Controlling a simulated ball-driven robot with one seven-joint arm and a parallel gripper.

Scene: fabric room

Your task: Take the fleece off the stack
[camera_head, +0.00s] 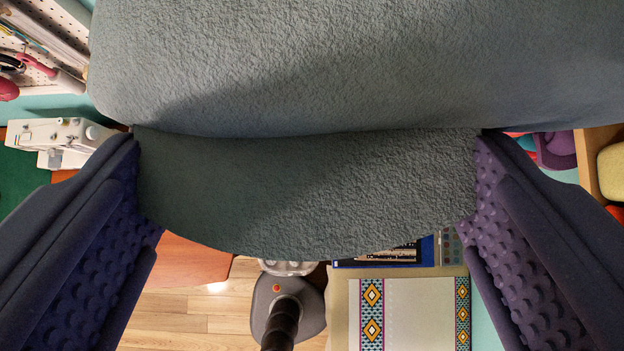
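The fleece (340,65) is a grey-green, fuzzy, folded cloth that fills the top of the view. A lower fold of it hangs down between the two fingers of my gripper (308,190). The dark purple, dimpled finger pads stand at the left and right sides of this fold, and both pads touch its edges. The fleece spans the whole gap between them. No stack shows under the fleece; the cloth hides whatever is behind it.
A white sewing machine (62,140) stands at the left, below a pegboard (35,75) with tools. A patterned cloth (410,312) lies at the lower right. A shelf edge (590,165) with coloured items is at the right. Wooden floor (190,315) shows at the bottom.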

